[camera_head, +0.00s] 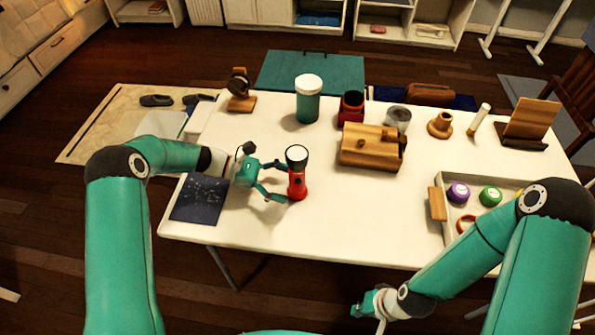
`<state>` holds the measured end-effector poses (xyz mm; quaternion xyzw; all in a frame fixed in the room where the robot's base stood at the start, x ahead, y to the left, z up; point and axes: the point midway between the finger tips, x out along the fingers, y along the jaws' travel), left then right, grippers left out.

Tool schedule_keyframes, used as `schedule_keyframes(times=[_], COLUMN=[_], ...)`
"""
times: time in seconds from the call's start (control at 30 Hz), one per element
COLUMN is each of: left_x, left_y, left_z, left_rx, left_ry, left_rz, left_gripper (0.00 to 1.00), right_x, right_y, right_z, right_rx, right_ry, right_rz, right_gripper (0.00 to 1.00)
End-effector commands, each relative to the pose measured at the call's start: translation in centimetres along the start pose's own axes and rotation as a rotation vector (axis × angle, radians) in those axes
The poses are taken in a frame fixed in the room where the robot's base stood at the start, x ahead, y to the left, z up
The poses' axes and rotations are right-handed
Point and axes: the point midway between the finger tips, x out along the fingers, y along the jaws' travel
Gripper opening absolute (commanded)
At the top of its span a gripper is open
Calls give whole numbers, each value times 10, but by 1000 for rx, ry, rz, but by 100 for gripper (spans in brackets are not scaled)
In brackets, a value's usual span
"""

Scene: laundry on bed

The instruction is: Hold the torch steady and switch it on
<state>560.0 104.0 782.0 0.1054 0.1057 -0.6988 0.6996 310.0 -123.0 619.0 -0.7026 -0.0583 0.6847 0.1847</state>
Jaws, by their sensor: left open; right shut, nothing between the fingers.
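The torch (297,180) is red with a black head and a pale lens, and it stands upright on the white table, lens facing up. A small dark spot shows on its front. My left gripper (281,191) is open, with one finger at each side of the torch's body. I cannot tell whether the fingers touch it. My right gripper (358,308) is shut and empty, low in front of the table's near edge and well away from the torch.
A dark blue starry card (200,198) lies under my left forearm. A wooden box (370,153) stands right of the torch, and a green jar (308,104) behind it. A pale tray (450,225) with purple and green round items is at right. The table (350,225) is clear front centre.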

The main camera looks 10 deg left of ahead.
Motion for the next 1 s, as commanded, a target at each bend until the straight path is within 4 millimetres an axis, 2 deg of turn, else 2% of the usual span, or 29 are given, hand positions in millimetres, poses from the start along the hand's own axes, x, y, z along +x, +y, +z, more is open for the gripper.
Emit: schedule_keyframes(times=[0.1,0.23,0.6,0.67,0.9,1.0], left_x=[13,21,24,24,24,23], left_y=[0,0,0,0,0,0], left_z=[-1,-1,0,0,0,0], left_rx=[1,0,0,0,0,0], left_ry=[0,0,0,0,0,0], left_rz=[-3,-1,0,0,1,1], left_gripper=[86,86,86,78,38,35], right_x=[5,6,6,6,6,6], right_y=[2,2,2,2,2,2], right_z=[0,0,0,0,0,0], right_rx=[0,0,0,0,0,0], right_ry=[0,0,0,0,0,0], right_rz=[0,0,0,0,0,0], right_gripper=[0,0,0,0,0,0])
